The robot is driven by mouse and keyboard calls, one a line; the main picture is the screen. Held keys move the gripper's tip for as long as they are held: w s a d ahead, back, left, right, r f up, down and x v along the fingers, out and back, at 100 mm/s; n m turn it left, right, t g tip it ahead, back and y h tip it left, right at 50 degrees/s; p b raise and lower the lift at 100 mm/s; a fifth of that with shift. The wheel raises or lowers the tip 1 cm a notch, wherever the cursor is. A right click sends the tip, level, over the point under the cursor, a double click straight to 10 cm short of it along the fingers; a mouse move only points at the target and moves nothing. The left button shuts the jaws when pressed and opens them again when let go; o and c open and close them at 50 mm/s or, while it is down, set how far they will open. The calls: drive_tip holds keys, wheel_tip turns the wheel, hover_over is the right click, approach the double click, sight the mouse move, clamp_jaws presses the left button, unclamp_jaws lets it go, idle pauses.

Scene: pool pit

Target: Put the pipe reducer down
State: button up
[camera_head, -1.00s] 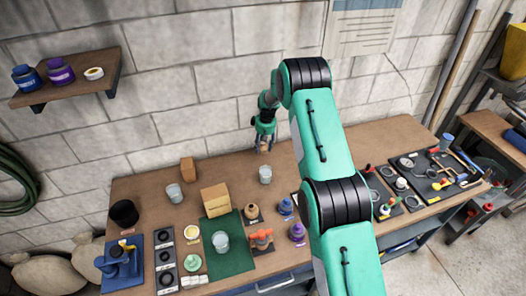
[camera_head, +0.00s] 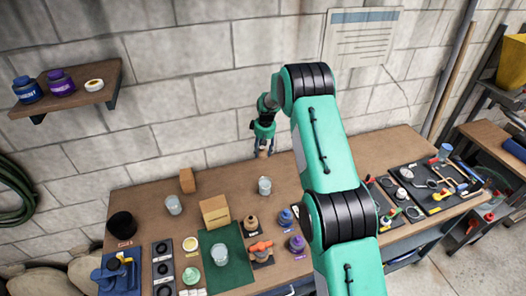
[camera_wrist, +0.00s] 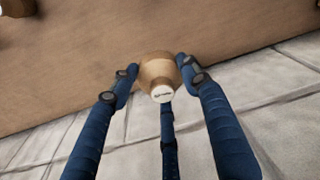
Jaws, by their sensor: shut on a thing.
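The pipe reducer (camera_wrist: 158,75) is a tan, stepped round piece with a white lettered end. In the wrist view it sits between the blue fingers of my gripper (camera_wrist: 157,77), which are shut on it. In the head view my gripper (camera_head: 262,149) hangs at the back of the wooden workbench (camera_head: 330,160), near the block wall. The reducer shows there only as a small tan patch at the fingertips. I cannot tell how high it is above the bench top.
A clear jar (camera_head: 264,186) stands just in front of my gripper. A cardboard box (camera_head: 214,212), another jar (camera_head: 173,204) and a brown block (camera_head: 187,180) stand to the left. Tool trays (camera_head: 436,181) fill the right end. Some bare bench top lies behind the jars.

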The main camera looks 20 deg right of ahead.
drive_tip(key=s+d+m+b, duration=0.1)
drive_tip(key=s+d+m, duration=0.3)
drive_tip(key=d, duration=1.2)
drive_tip(key=s+d+m+h+b, duration=0.1)
drive_tip(key=s+d+m, duration=0.3)
drive_tip(key=d, duration=1.2)
drive_tip(key=s+d+m+b, duration=0.2)
drive_tip(key=s+d, duration=0.6)
drive_tip(key=d, duration=0.8)
drive_tip(key=shift+s+d+r+m+h+b, duration=0.15)
drive_tip(key=shift+s+d+m+h+b, duration=0.2)
drive_tip(key=shift+m, duration=0.85)
drive_tip(key=shift+a, duration=0.1)
drive_tip(key=shift+f, duration=3.15)
drive_tip(key=shift+f, duration=1.85)
drive_tip(key=shift+f, duration=0.1)
